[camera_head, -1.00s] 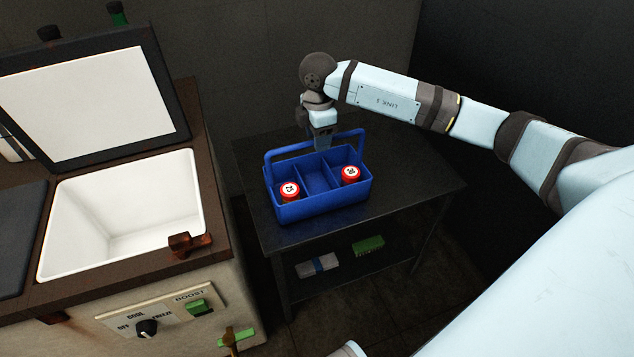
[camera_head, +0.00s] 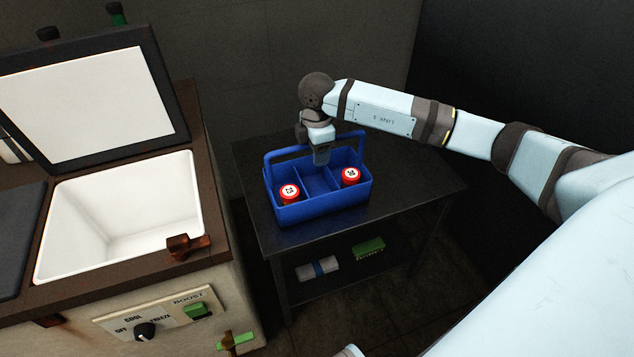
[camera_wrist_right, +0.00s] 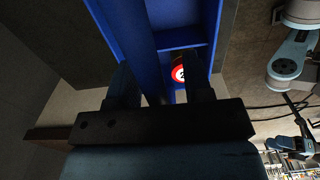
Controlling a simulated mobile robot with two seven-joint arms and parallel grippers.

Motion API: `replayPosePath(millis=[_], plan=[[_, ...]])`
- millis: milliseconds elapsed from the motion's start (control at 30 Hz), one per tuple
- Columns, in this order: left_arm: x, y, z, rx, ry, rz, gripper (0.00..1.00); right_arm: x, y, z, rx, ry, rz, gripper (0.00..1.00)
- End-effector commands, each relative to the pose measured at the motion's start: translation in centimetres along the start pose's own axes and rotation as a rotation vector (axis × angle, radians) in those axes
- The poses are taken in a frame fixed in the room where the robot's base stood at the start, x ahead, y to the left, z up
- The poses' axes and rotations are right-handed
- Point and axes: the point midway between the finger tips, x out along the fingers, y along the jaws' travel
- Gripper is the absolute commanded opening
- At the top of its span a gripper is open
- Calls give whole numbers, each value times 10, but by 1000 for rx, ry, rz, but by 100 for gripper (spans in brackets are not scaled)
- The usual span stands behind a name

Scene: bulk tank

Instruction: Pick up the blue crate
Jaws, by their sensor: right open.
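The blue crate (camera_head: 322,209) stands upright on a dark side table, with its handle raised across the top. Two red-capped jars sit in it, one in the left compartment (camera_head: 289,193) and one in the right (camera_head: 350,176). My right gripper (camera_head: 321,160) points down at the middle of the crate's handle. In the right wrist view, its two dark fingers (camera_wrist_right: 162,90) are apart, with the blue handle bar (camera_wrist_right: 128,38) running between them. Contact with the handle cannot be made out. My left gripper is not in view.
The dark table (camera_head: 420,190) has free room around the crate, mostly to the right. Its lower shelf holds a grey roll (camera_head: 317,268) and a green block (camera_head: 369,246). An open white tank (camera_head: 120,220) stands at the left, its lid (camera_head: 85,105) raised.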

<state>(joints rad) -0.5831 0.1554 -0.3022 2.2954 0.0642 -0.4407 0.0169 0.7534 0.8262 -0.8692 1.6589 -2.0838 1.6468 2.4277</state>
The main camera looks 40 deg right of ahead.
Motion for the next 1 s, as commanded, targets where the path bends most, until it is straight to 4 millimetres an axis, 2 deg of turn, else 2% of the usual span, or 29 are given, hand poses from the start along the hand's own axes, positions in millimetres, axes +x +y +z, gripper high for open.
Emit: replayPosePath(millis=[233, 433, 867, 1000], plan=[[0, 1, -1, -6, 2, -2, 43, 0, 0, 0, 0, 0, 0, 46], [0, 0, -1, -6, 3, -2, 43, 0, 0, 0, 0, 0, 0, 0], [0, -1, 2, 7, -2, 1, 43, -2, 1, 0, 0, 1, 3, 0], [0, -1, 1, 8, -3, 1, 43, -12, 1, 0, 0, 2, 4, 0]])
